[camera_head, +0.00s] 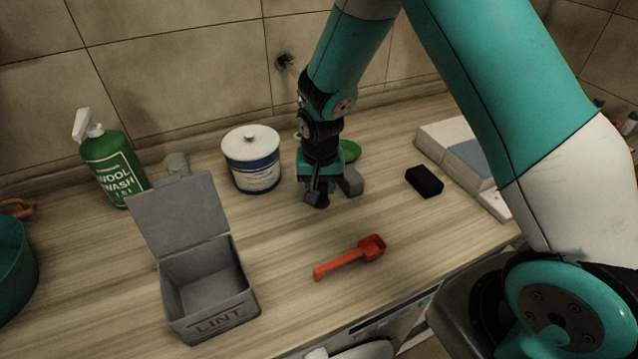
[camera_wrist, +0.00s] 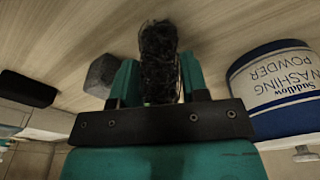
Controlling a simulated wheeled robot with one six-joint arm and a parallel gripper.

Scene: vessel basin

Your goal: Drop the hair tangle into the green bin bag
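The hair tangle (camera_wrist: 158,55) is a dark, wiry clump between the two teal fingers of my gripper (camera_wrist: 160,85) in the wrist view. It fills the gap and appears to touch both fingers. In the head view my gripper (camera_head: 320,192) points down over the middle of the counter, with the dark tangle low between its fingers. I cannot tell whether the tangle touches the counter. No green bin bag can be made out; a green item (camera_head: 350,151) behind my gripper is partly hidden and unclear.
The wooden counter holds an open grey lint box (camera_head: 208,322), red scoop (camera_head: 350,258), washing powder tub (camera_head: 252,165), green wool wash bottle (camera_head: 113,168) and black block (camera_head: 424,181). A grey block (camera_head: 351,182) sits close beside my gripper. A teal basin (camera_head: 12,262) is far left.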

